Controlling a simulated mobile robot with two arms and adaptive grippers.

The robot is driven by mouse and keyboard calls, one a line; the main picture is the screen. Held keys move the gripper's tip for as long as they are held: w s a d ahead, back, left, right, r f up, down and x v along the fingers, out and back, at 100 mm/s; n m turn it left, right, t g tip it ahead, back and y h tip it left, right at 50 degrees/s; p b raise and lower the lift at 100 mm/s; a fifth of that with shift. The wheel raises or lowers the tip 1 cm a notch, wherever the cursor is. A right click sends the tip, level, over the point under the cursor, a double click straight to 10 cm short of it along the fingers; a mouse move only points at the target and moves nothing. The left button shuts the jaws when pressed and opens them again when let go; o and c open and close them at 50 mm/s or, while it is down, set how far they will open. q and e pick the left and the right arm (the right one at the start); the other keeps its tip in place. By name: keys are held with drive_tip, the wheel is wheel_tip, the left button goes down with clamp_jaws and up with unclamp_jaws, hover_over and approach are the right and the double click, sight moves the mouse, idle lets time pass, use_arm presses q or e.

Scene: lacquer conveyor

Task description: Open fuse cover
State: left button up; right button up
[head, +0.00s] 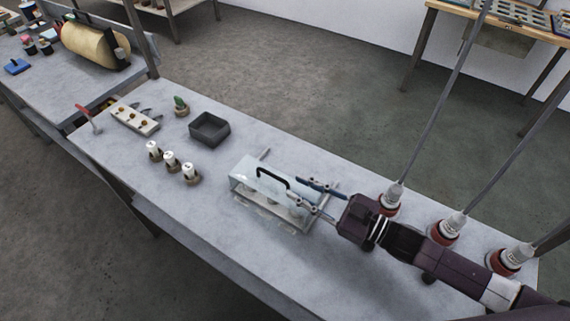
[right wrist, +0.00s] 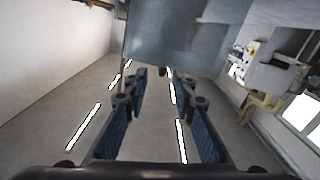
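The fuse cover (head: 247,178) is a clear box-shaped lid with a black handle (head: 272,177) on top. It sits over a pale base (head: 290,217) on the grey workbench and looks closed. My right gripper (head: 296,188) reaches in from the right, its two blue-padded fingers apart and empty. The fingertips are close to the right side of the handle; I cannot tell whether they touch it. In the right wrist view the same fingers (right wrist: 158,78) stand apart, with a small dark piece near their tips. My left gripper is not in view.
On the workbench (head: 225,230) stand a dark open tray (head: 209,129), several white-topped fuses (head: 171,160), a switch panel (head: 135,119), a small cactus (head: 181,105) and a red-handled lever (head: 88,116). Insulators with rods (head: 390,199) line the right rear edge. The front of the bench is clear.

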sight(283, 181)
drive_tip(key=p+x, duration=0.1)
drive_tip(key=x, duration=0.5)
drive_tip(key=shift+a+r+p, duration=0.2)
drive_tip(key=shift+a+p, duration=0.05)
drive_tip(key=shift+p, duration=0.1)
drive_tip(key=shift+w+a+f, duration=0.1)
drive_tip(key=shift+w+a, duration=0.1)
drive_tip(key=shift+a, duration=0.15)
drive_tip(key=shift+w, duration=0.1)
clamp_jaws()
